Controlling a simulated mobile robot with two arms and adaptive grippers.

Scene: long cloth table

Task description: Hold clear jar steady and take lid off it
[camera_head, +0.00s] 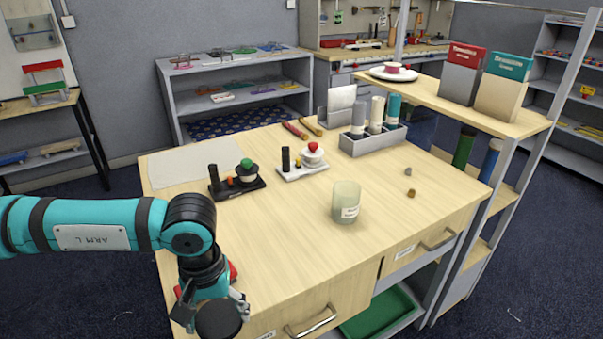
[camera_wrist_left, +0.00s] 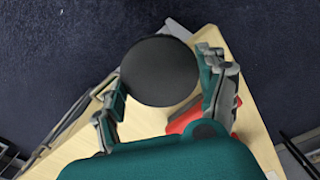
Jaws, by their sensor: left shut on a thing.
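A clear, slightly frosted jar (camera_head: 345,203) with a white label stands upright on the wooden table, right of its middle. Its top is open and nothing holds it. My left gripper (camera_head: 213,307) is at the table's near left edge, well apart from the jar. It is shut on a round black lid (camera_head: 219,320). In the left wrist view the lid (camera_wrist_left: 160,70) shows as a flat disc between the two fingers. My right gripper is in neither view.
Two small stands (camera_head: 237,178) (camera_head: 303,162) with black posts and round tops sit behind the jar. A grey holder (camera_head: 373,141) with tubes is at the back. Two small lumps (camera_head: 411,193) lie right of the jar. A red thing (camera_wrist_left: 195,117) is partly hidden by my left gripper.

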